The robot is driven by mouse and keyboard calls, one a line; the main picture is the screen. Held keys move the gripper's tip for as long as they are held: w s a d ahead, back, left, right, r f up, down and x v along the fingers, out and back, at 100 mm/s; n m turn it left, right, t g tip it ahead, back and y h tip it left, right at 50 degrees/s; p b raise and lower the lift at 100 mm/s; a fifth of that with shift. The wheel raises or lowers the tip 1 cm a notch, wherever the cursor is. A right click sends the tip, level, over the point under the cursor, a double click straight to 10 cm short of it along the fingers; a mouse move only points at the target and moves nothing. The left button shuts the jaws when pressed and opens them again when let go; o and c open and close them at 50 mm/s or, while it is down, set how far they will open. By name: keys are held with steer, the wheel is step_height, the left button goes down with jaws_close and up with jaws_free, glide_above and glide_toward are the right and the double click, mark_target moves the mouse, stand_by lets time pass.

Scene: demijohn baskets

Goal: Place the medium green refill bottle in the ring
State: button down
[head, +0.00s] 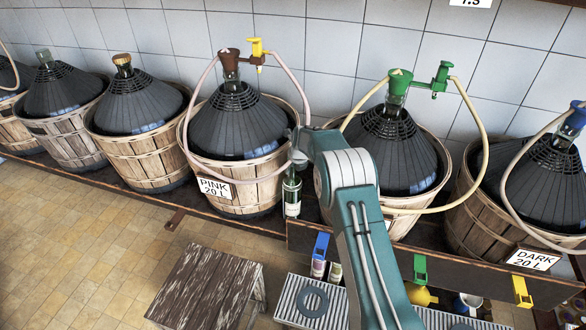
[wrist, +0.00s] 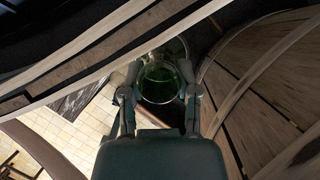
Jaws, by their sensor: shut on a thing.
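The green bottle (head: 291,195) hangs upright in front of the gap between the pink basket and the basket to its right in the head view. My gripper (head: 297,158) is shut on its upper part, partly hidden by my teal arm. In the wrist view the bottle's round green glass (wrist: 160,82) shows between the two fingers of my gripper (wrist: 159,98). The grey ring (head: 312,302) lies flat on the slatted metal tray (head: 289,312), below and slightly right of the bottle. Nothing shows inside the ring.
Two small bottles (head: 318,267) with labels stand behind the ring, under a blue clip (head: 321,245). A wooden shelf edge (head: 450,275) runs above the tray. A worn wooden stool (head: 208,288) stands left of the tray. Large wicker-basket demijohns with hoses line the wall.

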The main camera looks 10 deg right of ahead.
steer(key=shift+d, duration=0.1)
steer(key=shift+c, duration=1.8)
jaws_free()
steer(key=shift+f, duration=0.1)
steer(key=v, duration=1.2)
